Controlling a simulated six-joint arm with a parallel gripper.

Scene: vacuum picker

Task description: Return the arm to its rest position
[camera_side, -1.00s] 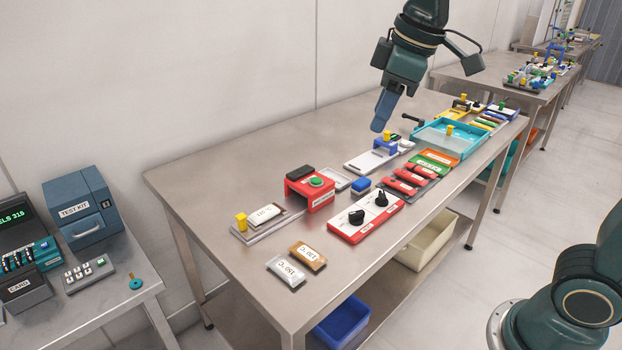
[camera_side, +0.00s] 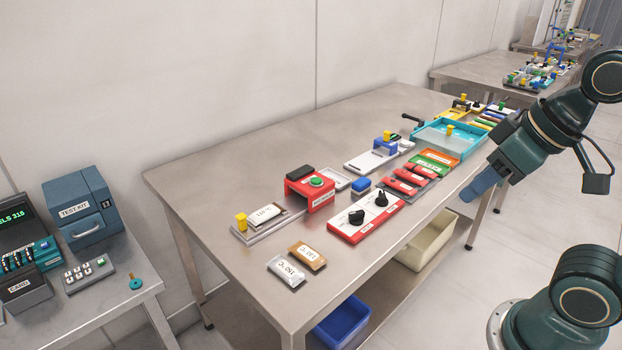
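My gripper (camera_side: 474,190) is at the right of the side view, at the end of my dark green arm. It appears in front of the steel table's (camera_side: 225,160) right long edge, pointing down and to the left. Its blue-grey fingers look like one block from this side, so I cannot see a gap between them. No object shows at its tip. My arm is folded back towards its base at the lower right.
On the table stand a red box with a green button (camera_side: 316,182), a red-and-white panel with black knobs (camera_side: 367,216), a teal tray (camera_side: 473,139) and white and brown packets. A blue bin (camera_side: 342,321) sits below. The table's left part is clear.

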